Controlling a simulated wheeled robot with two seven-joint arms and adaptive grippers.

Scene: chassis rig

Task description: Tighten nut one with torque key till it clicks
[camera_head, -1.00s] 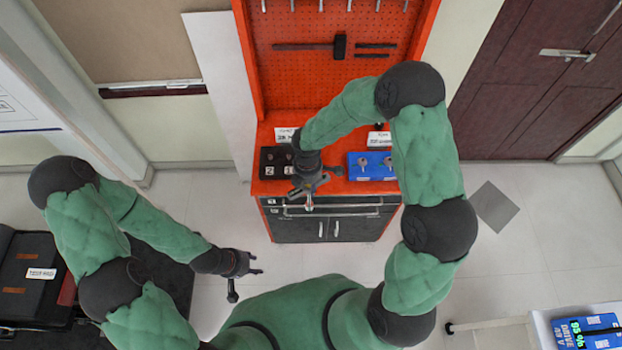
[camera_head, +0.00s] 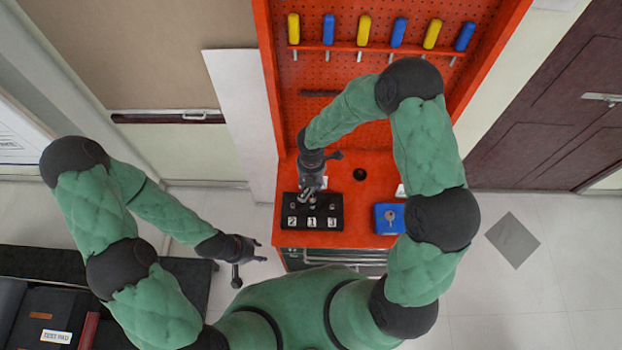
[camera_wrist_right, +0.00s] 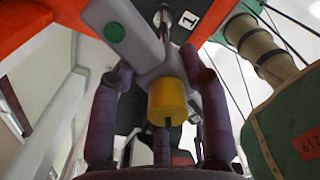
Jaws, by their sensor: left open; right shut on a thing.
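The black nut block (camera_head: 332,203) stands on the orange bench, with labels 2, 1 and 3 on its front. My right gripper (camera_head: 312,186) is over the block's back edge, near label 1. In the right wrist view my right gripper (camera_wrist_right: 158,110) is shut on the torque key (camera_wrist_right: 122,35), a grey body with a green button and yellow cap. The key's far end is close to a metal piece by label 1 (camera_wrist_right: 188,20); whether it sits on nut one I cannot tell. My left gripper (camera_head: 250,264) is open and empty, away from the bench.
A blue block (camera_head: 381,220) with a key-like piece stands right of the nut block, partly behind my right arm. The orange bench (camera_head: 350,160) has a dark round hole. Handled tools (camera_head: 363,28) hang on the pegboard. A black case (camera_head: 50,310) lies at lower left.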

